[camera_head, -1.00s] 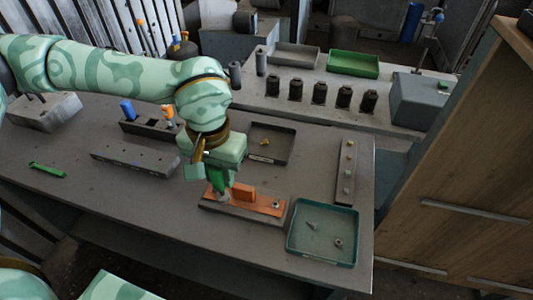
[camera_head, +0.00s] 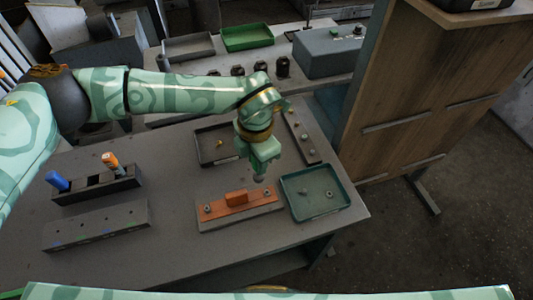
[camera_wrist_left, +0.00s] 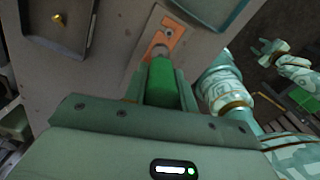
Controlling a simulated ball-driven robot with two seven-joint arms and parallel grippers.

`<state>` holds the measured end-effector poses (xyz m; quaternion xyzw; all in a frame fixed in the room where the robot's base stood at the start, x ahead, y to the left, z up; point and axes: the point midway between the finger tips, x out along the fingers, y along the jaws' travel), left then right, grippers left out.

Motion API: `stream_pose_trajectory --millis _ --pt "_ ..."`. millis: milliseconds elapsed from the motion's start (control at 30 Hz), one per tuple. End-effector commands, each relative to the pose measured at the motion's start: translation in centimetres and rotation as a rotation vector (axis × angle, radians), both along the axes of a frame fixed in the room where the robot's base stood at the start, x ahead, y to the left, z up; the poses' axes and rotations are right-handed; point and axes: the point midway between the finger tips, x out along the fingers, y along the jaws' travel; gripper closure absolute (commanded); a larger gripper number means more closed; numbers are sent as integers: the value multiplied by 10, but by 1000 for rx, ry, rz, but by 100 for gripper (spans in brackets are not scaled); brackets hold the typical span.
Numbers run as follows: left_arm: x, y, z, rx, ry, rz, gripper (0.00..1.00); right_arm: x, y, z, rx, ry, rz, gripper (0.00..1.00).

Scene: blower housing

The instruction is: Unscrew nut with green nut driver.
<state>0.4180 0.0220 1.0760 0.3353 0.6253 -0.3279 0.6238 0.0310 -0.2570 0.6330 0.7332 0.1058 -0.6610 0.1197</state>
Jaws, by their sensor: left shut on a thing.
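My left gripper (camera_head: 262,158) is shut on the green nut driver, whose green handle (camera_wrist_left: 162,82) shows between its fingers in the wrist view. The driver points down; its grey socket (camera_head: 259,178) is close above the right end of the orange plate (camera_head: 240,205). A nut (camera_head: 267,192) is at that end, and it also shows in the left wrist view (camera_wrist_left: 168,33) just beyond the socket. They look slightly apart. Another nut (camera_head: 208,209) is at the plate's left end. An orange block (camera_head: 236,197) stands between.
A teal tray (camera_head: 288,205) with small metal parts lies right of the plate. A dark tray (camera_head: 203,159) and a narrow strip (camera_head: 311,152) with fasteners lie behind. A tool holder (camera_head: 97,190) and a grey block (camera_head: 95,228) stand left. The bench front is clear.

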Motion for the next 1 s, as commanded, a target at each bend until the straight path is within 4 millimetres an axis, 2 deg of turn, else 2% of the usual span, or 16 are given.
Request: stream_pose_trajectory --millis 100,233,467,800,1000 --pt "-2 -16 -1 -6 3 158 100 1 -1 7 -1 -1 1 64" --pt "-3 -23 -4 -8 3 231 100 1 0 6 0 -1 4 64" --pt "-3 -23 -19 -8 3 237 100 -1 2 -4 2 2 6 64" --pt "-3 -22 -53 -7 4 235 100 -4 7 -27 9 9 4 64" --pt "-3 -22 -62 -7 4 235 100 -5 7 -33 9 11 4 64"
